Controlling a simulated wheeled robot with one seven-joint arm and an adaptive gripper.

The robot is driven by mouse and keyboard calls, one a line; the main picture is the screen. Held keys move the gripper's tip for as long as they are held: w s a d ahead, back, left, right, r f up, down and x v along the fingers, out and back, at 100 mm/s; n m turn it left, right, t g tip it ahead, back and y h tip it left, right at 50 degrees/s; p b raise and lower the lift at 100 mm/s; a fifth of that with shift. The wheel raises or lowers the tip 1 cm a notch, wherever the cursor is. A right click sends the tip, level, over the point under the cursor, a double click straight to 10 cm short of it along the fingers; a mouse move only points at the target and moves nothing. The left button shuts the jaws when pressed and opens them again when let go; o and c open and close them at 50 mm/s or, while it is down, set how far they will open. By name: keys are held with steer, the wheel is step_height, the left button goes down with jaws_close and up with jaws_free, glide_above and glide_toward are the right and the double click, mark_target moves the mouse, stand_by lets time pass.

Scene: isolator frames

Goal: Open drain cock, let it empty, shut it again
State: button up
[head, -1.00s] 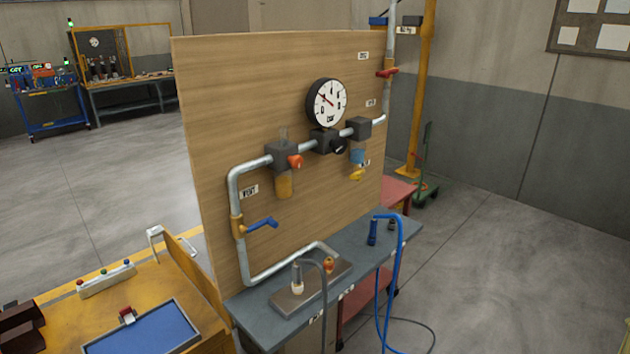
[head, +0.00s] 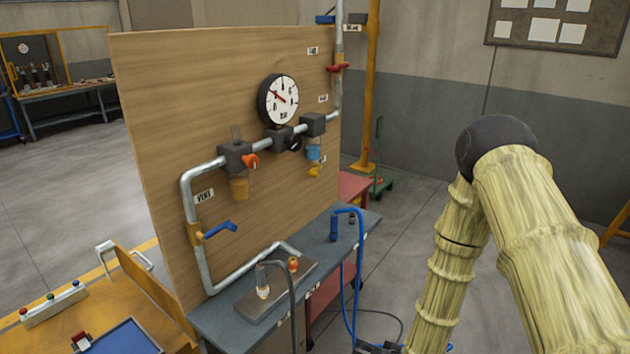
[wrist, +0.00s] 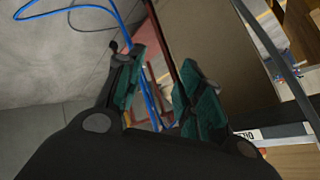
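A small yellow drain cock (head: 314,171) hangs under the blue-tinted filter bowl (head: 313,153) on the right side of the wooden panel. I cannot tell from its handle whether it is open or shut. My gripper (wrist: 160,78) shows in the wrist view with its green-padded fingers apart and no object held between them. In the head view my arm comes down on the right, and only a dark bit of the gripper end shows at the bottom edge. The gripper is well below and to the right of the drain cock.
A pressure gauge (head: 278,99), red valve handle (head: 338,67), blue lever (head: 220,229) and amber bowl (head: 239,188) are on the panel. A blue hose (head: 357,270) hangs over the front of the grey bench (head: 215,320), close to my gripper.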

steer(key=w+a+r+m+t+y, duration=0.15)
steer(key=w+a+r+t, duration=0.25)
steer(key=w+r, duration=0.85)
steer(key=t+y+b, duration=0.1)
steer(key=t+y, duration=0.3)
steer(key=y, duration=0.2)
glide_toward(318, 174)
steer(key=p+x, duration=0.1)
steer(key=x, duration=0.2)
steer(key=p+x, duration=0.1)
steer(key=x, duration=0.2)
steer(key=f+p+x, duration=0.1)
steer(key=x, duration=0.2)
steer(key=shift+w+a+r, duration=0.1)
steer(key=shift+w+a, duration=0.2)
steer(key=shift+w, duration=0.1)
steer(key=shift+c, duration=0.4)
